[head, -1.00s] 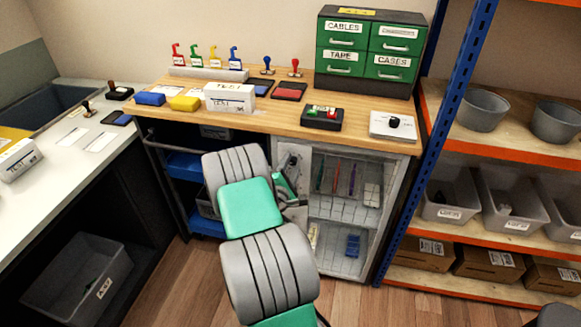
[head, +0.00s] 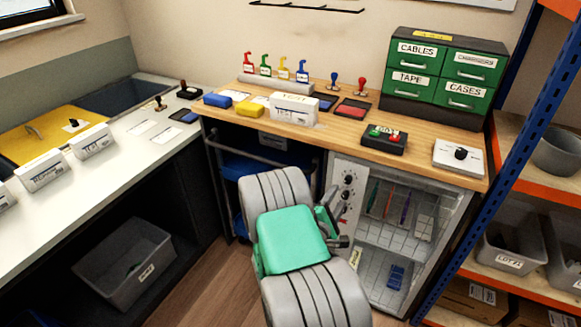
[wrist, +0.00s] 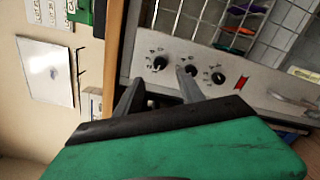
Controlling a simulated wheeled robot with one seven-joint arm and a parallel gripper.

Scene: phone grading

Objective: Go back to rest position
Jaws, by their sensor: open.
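My arm, grey and green, reaches up from the bottom of the head view. My gripper (head: 334,216) is at its far end, partly hidden behind the green wrist, in front of the cabinet's control panel (head: 345,192). In the wrist view my gripper (wrist: 158,90) shows two grey fingers standing apart with nothing between them. The panel (wrist: 245,90) lies beyond the fingertips, with several black knobs and a red mark. I cannot tell whether a fingertip touches it.
The wooden counter (head: 335,128) holds a white box (head: 294,108), a dark button box (head: 384,139) and green drawers (head: 444,75). A glass-fronted cabinet (head: 395,235) stands below. A blue-posted shelf (head: 500,160) is on the right, a white worktop (head: 105,170) on the left. Some floor shows between.

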